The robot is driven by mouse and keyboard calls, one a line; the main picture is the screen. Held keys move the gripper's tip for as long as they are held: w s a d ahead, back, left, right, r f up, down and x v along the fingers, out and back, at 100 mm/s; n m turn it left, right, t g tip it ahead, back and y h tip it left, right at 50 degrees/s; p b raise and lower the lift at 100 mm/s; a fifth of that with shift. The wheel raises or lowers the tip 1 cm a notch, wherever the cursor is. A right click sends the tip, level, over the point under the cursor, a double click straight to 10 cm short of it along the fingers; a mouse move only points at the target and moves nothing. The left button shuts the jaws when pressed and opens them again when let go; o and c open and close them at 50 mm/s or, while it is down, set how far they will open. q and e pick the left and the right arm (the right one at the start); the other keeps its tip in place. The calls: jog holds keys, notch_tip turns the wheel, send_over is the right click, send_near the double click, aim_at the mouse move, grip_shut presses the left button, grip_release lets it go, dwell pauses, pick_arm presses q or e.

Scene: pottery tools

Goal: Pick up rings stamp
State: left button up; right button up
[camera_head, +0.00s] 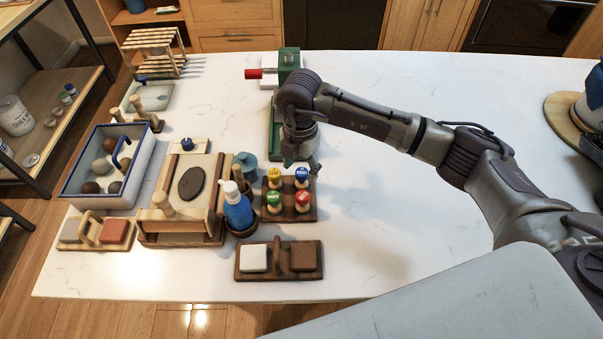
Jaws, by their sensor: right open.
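Several stamps with coloured round tops stand in a dark wooden stand (289,216) in the middle of the white table: a yellow-topped stamp (274,174), a blue-topped stamp (301,174), a green-topped stamp (274,198) and a red-topped stamp (303,197). Their tops carry small lettering that I cannot read, so I cannot tell which is the rings stamp. My right gripper (301,163) is open and points down just behind and above the yellow-topped and blue-topped stamps. I see nothing held in it. My left gripper is not in view.
A two-block tray (278,272) lies in front. A green device (288,62) stands behind my gripper. The table's right side is largely clear beyond my arm.

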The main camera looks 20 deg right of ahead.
aim_at(301, 172)
jog(key=shift+d+f+p, duration=0.15)
jog(key=shift+f+p, duration=0.2)
jog(key=shift+f, duration=1.2)
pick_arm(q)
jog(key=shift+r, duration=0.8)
pick_arm(e)
jog(key=shift+c, duration=0.3)
jog(key=c, duration=1.1)
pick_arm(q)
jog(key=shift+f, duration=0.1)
pick_arm(e)
jog(key=shift+r, duration=0.15)
